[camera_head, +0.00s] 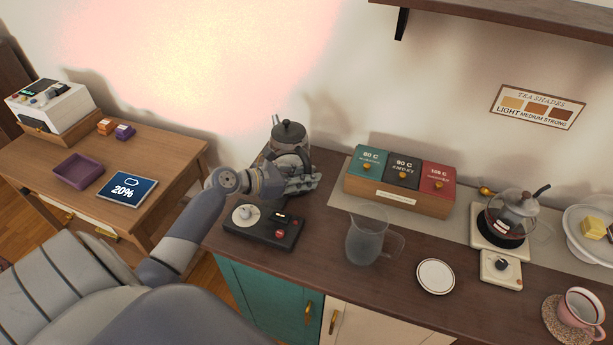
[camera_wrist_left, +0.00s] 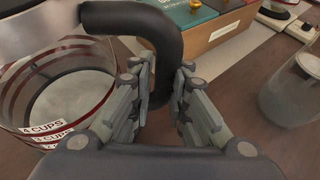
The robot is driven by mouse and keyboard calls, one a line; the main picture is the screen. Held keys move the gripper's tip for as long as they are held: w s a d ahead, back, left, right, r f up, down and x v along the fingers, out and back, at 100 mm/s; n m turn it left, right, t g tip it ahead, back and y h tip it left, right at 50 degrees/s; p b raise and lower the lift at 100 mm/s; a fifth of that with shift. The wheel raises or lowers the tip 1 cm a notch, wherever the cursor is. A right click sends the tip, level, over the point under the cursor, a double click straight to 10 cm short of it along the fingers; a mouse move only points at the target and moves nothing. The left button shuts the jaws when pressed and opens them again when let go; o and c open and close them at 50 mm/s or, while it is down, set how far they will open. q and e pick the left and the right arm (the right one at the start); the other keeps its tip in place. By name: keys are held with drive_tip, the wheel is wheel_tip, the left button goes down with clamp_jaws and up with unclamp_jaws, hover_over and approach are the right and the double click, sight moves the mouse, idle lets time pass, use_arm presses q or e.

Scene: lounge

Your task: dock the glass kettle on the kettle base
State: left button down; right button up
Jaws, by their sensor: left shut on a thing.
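The glass kettle (camera_head: 288,131) has a dark lid and stands upright behind my left gripper in the head view, near the counter's back left corner. In the left wrist view the kettle (camera_wrist_left: 66,95) shows red bands and cup markings. My left gripper (camera_head: 305,184) is shut on its black handle, which passes between the fingers (camera_wrist_left: 160,105). I cannot tell whether the kettle touches the counter. The kettle base (camera_head: 262,232), a black slab with a pale round plate and a red button, lies in front of the kettle, its plate clear. My right gripper is not in view.
A tea box with coloured sections (camera_head: 395,197) and a clear jug (camera_head: 368,240) stand right of the base. A white saucer (camera_head: 436,276), a teapot on a warmer (camera_head: 512,212) and a pink cup (camera_head: 580,308) are farther right. A side table (camera_head: 165,155) is left.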

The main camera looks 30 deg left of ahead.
use_arm(q)
drive_tip(key=shift+f+b, duration=0.3)
drive_tip(key=shift+f, duration=0.2)
idle(0.4)
drive_tip(key=c, duration=1.8)
unclamp_jaws()
drive_tip(key=shift+s+f, duration=0.1)
drive_tip(key=shift+f, duration=0.1)
drive_tip(key=shift+p+v, duration=0.85)
drive_tip(key=shift+v, duration=0.25)
drive_tip(key=p+v, duration=0.5)
drive_tip(key=v, duration=0.4)
